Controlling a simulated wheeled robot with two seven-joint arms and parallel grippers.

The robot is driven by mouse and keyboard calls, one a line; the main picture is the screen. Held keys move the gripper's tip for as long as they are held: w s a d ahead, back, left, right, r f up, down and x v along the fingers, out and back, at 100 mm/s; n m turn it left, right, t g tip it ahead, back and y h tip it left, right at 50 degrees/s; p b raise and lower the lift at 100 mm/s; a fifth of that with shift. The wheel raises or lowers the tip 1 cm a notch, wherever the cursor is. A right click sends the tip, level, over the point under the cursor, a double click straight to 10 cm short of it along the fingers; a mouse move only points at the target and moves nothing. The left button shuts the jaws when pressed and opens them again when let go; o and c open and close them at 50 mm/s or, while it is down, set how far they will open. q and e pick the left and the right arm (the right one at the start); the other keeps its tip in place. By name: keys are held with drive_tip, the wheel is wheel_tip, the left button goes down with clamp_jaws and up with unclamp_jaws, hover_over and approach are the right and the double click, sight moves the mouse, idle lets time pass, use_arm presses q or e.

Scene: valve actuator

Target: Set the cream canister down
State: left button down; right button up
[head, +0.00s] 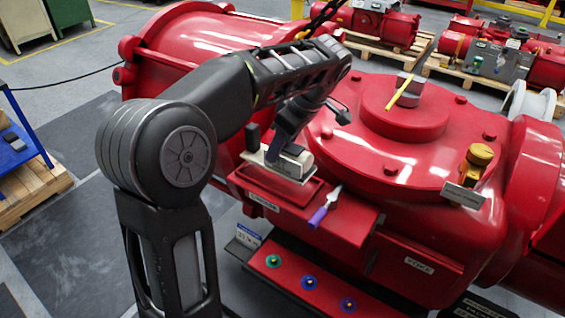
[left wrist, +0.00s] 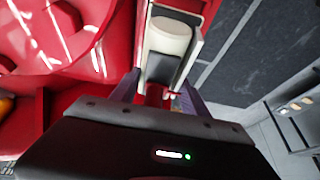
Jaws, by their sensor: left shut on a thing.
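The cream canister (head: 296,163) is at the end of my left arm, over the red ledge with a shallow recessed tray (head: 305,194). My left gripper (head: 277,148) is shut on it, with dark bluish fingers against its side. In the left wrist view the rounded cream canister (left wrist: 170,36) lies beyond the fingers (left wrist: 158,92), with a dark grey patch and pale edges beside it. I cannot tell whether its underside touches the ledge. My right gripper is not in view.
A purple-handled tool (head: 324,206) lies on the ledge to the right of the tray. The large red actuator housing (head: 390,150) rises behind, with a yellow fitting (head: 476,163) at right. A red step with colored rings (head: 310,283) is below.

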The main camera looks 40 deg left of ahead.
use_arm(q)
drive_tip(key=shift+f+b, duration=0.6)
drive_tip(key=shift+f, duration=0.1)
drive_tip(key=shift+f, duration=0.25)
drive_tip(key=shift+f+b, duration=0.3)
drive_tip(key=shift+f, duration=1.3)
drive_tip(key=c, duration=0.6)
unclamp_jaws()
drive_tip(key=shift+o, duration=0.2)
